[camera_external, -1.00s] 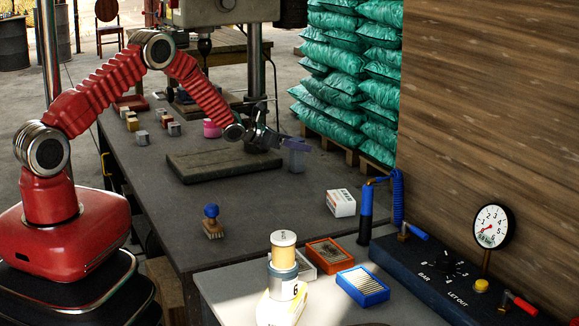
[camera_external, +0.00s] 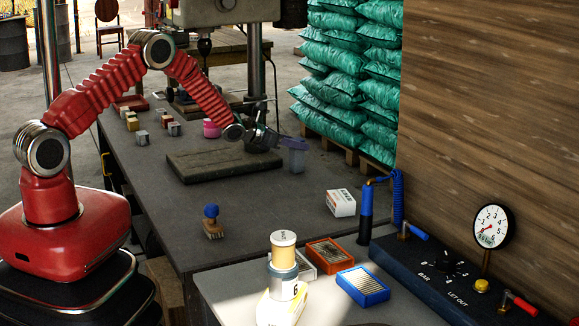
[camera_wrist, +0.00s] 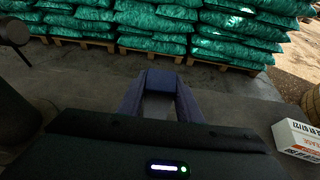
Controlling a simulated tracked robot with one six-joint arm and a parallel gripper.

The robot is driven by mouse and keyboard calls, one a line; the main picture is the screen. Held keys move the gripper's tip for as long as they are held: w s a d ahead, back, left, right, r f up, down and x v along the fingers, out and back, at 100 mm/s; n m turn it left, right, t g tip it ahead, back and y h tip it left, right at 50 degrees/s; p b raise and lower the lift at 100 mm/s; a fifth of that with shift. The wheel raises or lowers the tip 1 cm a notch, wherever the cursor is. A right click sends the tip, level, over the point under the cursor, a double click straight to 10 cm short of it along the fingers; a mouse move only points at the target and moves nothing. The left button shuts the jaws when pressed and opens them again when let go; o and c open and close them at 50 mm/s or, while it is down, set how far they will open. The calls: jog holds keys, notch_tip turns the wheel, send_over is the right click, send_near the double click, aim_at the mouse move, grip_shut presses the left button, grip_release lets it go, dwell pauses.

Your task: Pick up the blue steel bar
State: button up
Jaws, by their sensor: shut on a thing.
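The blue steel bar (camera_external: 297,162) is a small grey-blue block standing upright near the far right edge of the dark workbench, in the external view. My gripper (camera_external: 294,144) reaches it from the left, with its blue-violet fingers around the bar's top. In the wrist view the bar (camera_wrist: 163,80) shows as a dark blue block between the ends of the two fingers. My gripper is shut on it. The fingers hide the top of the bar in the external view. I cannot see any gap beneath the bar.
A dark slab (camera_external: 222,164) lies under my forearm. A white box (camera_external: 341,203) stands nearer on the bench, and it also shows in the wrist view (camera_wrist: 298,138). A pink container (camera_external: 212,128) and several small blocks stand left. Green sacks (camera_external: 345,90) are stacked beyond the bench.

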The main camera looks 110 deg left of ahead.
jog(key=shift+r, duration=0.1)
notch_tip(320, 180, up, 18)
dwell(0.5)
